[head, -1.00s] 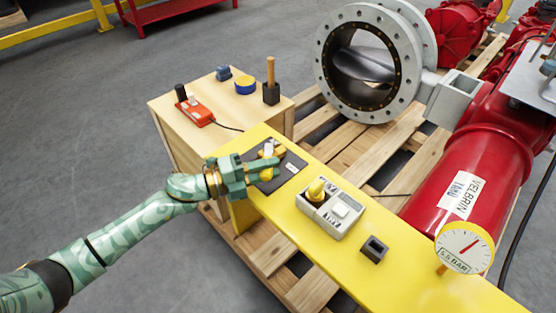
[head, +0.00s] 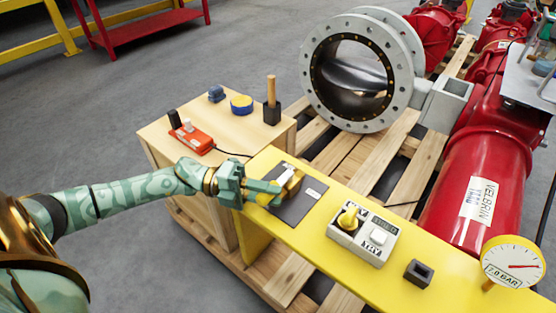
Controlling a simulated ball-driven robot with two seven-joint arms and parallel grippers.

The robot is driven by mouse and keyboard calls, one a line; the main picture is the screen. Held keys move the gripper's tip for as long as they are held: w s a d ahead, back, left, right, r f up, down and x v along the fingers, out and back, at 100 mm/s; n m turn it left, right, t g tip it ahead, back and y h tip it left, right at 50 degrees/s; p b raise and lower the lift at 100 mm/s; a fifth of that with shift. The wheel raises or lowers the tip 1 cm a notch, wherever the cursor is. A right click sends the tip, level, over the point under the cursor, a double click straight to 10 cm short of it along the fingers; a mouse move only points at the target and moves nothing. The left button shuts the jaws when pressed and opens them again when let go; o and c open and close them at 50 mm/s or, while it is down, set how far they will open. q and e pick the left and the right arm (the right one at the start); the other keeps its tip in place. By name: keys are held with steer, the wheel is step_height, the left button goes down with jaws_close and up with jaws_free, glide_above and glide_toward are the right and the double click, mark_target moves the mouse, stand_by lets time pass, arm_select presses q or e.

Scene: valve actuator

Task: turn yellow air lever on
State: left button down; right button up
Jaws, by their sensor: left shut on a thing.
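The yellow air lever (head: 291,183) sits on a dark plate (head: 308,206) at the left end of the yellow beam (head: 350,268). My left gripper (head: 272,190) reaches in from the left, low over the plate, and is shut on the lever. Its fingers hide part of the lever, so its exact angle is hard to read. The round pressure gauge (head: 513,262) at the right reads about 7.0 BAR. My right gripper is out of view.
A grey box with a yellow knob (head: 348,217) and a small black socket (head: 419,273) are on the beam. A wooden box (head: 160,146) behind bears an orange pendant (head: 191,138) and a wooden-handled tool (head: 271,95). The large valve (head: 310,82) and red cylinder (head: 475,185) stand beyond.

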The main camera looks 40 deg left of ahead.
arm_select(q)
steer(key=shift+a+f, duration=0.1)
steer(key=shift+a, duration=0.05)
steer(key=shift+g, duration=0.3)
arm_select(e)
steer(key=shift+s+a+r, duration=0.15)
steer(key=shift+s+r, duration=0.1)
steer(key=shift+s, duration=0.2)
arm_select(q)
steer(key=c, duration=1.3)
jaws_free()
steer(key=shift+o, duration=0.7)
steer(key=shift+a, duration=0.1)
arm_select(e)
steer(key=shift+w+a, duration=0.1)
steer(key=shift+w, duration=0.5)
